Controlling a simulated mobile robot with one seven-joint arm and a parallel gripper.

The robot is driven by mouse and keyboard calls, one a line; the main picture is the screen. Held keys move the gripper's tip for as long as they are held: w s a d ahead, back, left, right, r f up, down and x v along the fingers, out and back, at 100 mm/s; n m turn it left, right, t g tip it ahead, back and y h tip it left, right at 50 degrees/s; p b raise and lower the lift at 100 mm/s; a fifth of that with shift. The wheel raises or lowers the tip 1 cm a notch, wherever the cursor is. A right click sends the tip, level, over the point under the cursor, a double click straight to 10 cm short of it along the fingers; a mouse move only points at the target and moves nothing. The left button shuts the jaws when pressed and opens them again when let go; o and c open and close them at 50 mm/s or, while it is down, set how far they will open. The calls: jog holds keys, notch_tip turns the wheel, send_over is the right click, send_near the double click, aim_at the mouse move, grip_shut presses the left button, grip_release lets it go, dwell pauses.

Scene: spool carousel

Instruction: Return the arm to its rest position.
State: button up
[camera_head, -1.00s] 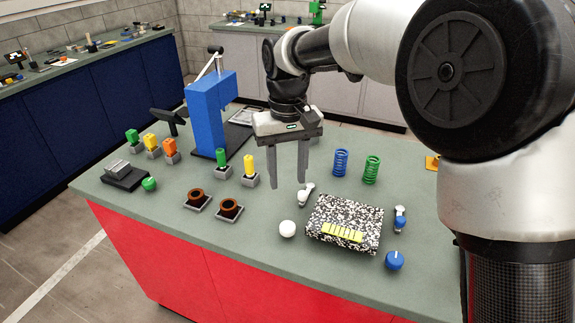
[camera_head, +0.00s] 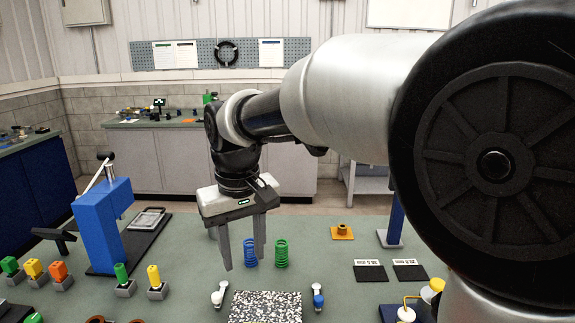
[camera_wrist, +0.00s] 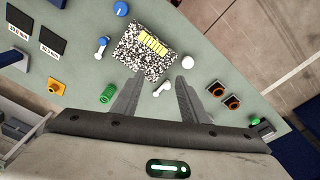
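My gripper (camera_head: 242,256) hangs above the green-grey bench top, fingers pointing down and apart, with nothing between them. In the wrist view its two fingers (camera_wrist: 155,88) are also spread and empty. My arm reaches in from the right of the head view. Below and behind the fingers stand a blue spring (camera_head: 250,252) and a green spring (camera_head: 281,254). The speckled black-and-white block (camera_head: 265,307) lies nearer to the camera; in the wrist view it carries a yellow piece (camera_wrist: 153,43).
A blue press (camera_head: 101,225) stands at the left. Green, yellow and orange pieces (camera_head: 58,272) sit in holders near it. White-and-grey (camera_head: 218,295) and blue-topped (camera_head: 318,297) small parts flank the block. An orange base (camera_head: 342,233) and two dark pads (camera_head: 410,271) lie to the right.

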jog(key=s+d+r+m+t+p, duration=0.1)
jog(key=s+d+r+m, duration=0.15)
jog(key=d, duration=0.55)
jog(key=s+d+r+m+t+p, duration=0.1)
jog(key=s+d+r, duration=0.3)
jog(key=d, duration=0.3)
jog(key=s+d+m+t+p, duration=0.2)
jog(key=s+d, duration=0.7)
jog(key=shift+f, duration=0.45)
jog(key=shift+m, duration=0.25)
